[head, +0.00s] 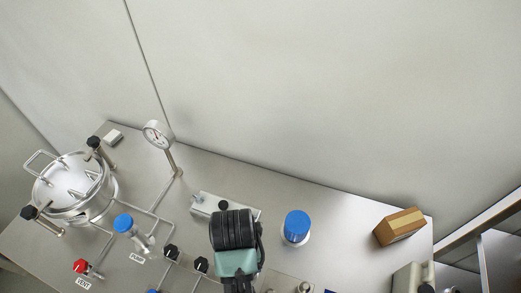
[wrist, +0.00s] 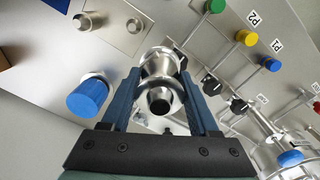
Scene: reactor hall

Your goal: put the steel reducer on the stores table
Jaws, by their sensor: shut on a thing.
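The steel reducer (wrist: 159,66) is a shiny round metal piece between the two blue fingers of my gripper (wrist: 160,84) in the wrist view. The fingers are shut on its sides. Its narrower, dark-mouthed end faces the wrist camera. In the head view my black and green wrist hides the fingers and the reducer, above the front middle of the steel bench (head: 300,190). I cannot make out whether the reducer touches the bench. No surface in view is clearly marked as the stores table.
A blue-capped cylinder (head: 297,225) stands right of my wrist, and a cardboard box (head: 400,227) sits at the bench's right end. A lidded steel vessel (head: 72,185), a gauge (head: 157,134), pipes and coloured valve knobs fill the left. The bench's back middle-right is bare.

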